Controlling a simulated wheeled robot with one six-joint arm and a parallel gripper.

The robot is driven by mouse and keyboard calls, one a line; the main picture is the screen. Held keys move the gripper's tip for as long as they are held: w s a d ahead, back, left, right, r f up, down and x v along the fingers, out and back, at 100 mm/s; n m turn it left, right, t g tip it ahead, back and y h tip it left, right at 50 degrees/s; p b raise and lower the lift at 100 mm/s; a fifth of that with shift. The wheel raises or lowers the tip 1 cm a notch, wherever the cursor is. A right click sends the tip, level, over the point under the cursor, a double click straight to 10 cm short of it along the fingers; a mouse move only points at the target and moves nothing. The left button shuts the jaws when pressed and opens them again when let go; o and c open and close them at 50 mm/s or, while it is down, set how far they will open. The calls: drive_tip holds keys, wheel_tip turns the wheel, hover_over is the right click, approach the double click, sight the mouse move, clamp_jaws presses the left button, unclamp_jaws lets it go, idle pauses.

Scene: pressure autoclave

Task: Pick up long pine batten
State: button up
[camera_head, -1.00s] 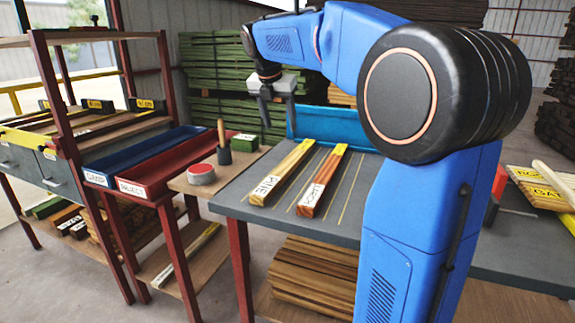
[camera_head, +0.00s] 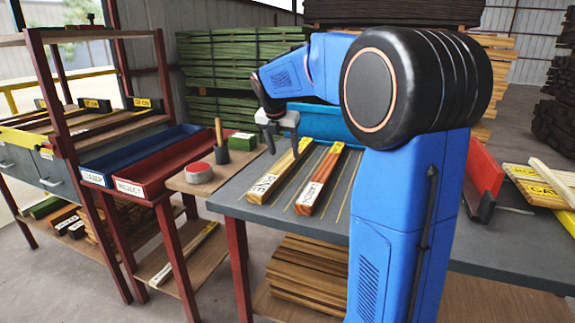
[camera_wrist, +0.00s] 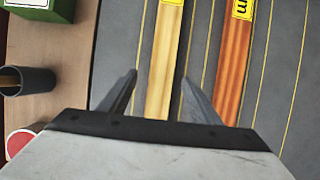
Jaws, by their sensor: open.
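The long pine batten (camera_head: 283,171) is pale yellow, with a PINE label on its near end. It lies flat on the grey bench, and it also shows in the wrist view (camera_wrist: 167,50). In the wrist view my two fingertips (camera_wrist: 158,79) appear on either side of the batten, with gaps. I cannot tell how high they are above the bench. My gripper body hides the batten's lower part in that view.
A reddish larch batten (camera_head: 319,181) lies parallel, just right of the pine one, close to my right finger. A blue tray (camera_head: 325,122) stands behind.

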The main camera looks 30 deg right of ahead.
sight(287, 160)
drive_tip(key=shift+x, duration=2.35)
drive_tip(key=shift+s+d, duration=0.1)
drive_tip(key=shift+d, duration=0.05)
drive_tip(key=c, duration=1.4)
